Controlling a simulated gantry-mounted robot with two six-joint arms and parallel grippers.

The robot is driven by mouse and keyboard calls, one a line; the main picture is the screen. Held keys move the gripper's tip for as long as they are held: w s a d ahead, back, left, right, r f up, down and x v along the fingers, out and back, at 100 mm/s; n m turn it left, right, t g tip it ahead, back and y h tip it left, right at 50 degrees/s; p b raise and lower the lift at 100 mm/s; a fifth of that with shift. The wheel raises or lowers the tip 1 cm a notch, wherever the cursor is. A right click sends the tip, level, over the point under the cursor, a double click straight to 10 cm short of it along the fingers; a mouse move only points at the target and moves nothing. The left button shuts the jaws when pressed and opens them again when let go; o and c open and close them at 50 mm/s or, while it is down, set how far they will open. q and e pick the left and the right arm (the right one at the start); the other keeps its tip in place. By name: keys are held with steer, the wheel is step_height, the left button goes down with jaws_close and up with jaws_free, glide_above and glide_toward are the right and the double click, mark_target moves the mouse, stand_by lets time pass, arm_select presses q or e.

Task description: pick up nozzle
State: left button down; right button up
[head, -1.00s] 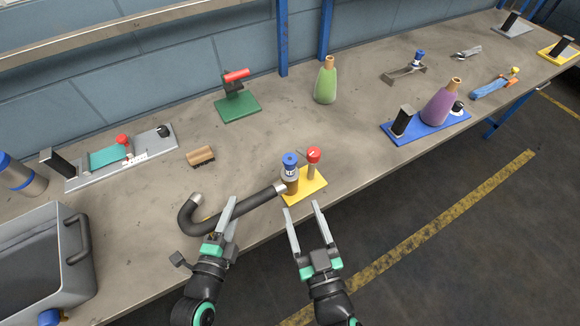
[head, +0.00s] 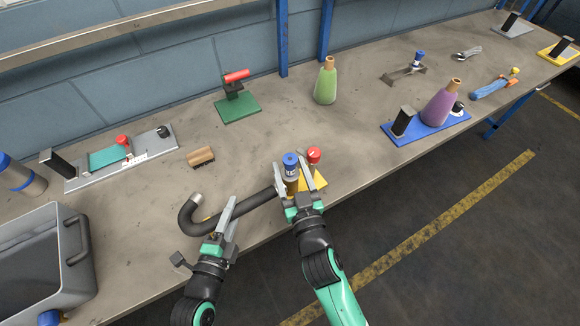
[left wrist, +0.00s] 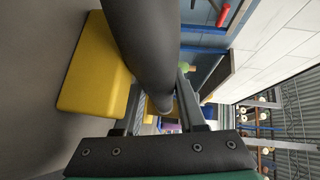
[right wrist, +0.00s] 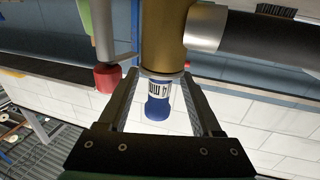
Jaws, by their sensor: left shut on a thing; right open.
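A black curved hose (head: 262,197) lies near the table's front edge. Its metal collar joins an upright brass piece (right wrist: 163,35) with a white label and blue cap (head: 290,159), beside a yellow block (head: 320,181). I cannot tell which part is called the nozzle. My left gripper (head: 231,214) is shut on the hose, which fills its jaws in the left wrist view (left wrist: 150,45). My right gripper (head: 293,177) is open around the blue-capped piece; the cap (right wrist: 157,108) shows between its fingers in the right wrist view. The piece's base is partly hidden.
A red knob (head: 314,155) on a post stands close right of the blue cap. A wooden brush (head: 201,157), green stand (head: 238,109) and green flask (head: 325,85) are behind. A grey bin (head: 45,265) is at left.

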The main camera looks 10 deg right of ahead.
steer(key=shift+c, duration=0.3)
jaws_close()
step_height(320, 180, up, 10)
arm_select(q)
steer(key=shift+c, duration=2)
jaws_free()
steer(key=shift+s, duration=0.15)
steer(key=v, duration=1.2)
